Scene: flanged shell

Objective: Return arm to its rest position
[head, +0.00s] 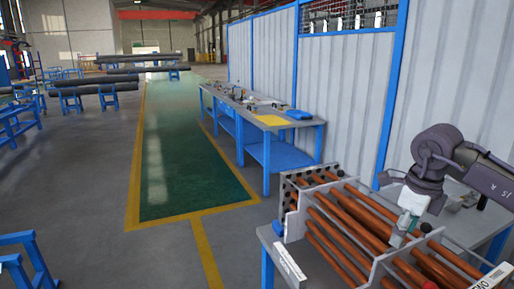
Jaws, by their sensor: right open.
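My right arm (477,165) comes in from the right edge, with its dark wrist bent downward. My right gripper (400,235) points down over the bundle of copper-coloured tubes (343,232), near its right part. The gripper is open; its fingertips are small and partly lost against the tubes, so I cannot tell whether they touch anything. The tubes run through upright grey plates (291,224) on a grey table (268,236) with blue legs. My left gripper is not in view.
A workbench (220,92) with small parts, a yellow sheet and a blue item stands along the corrugated wall (345,95). Its blue post (396,90) rises behind the table. A green walkway (178,160) with yellow edges is clear. Dark pipes (95,90) rest on blue stands at left.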

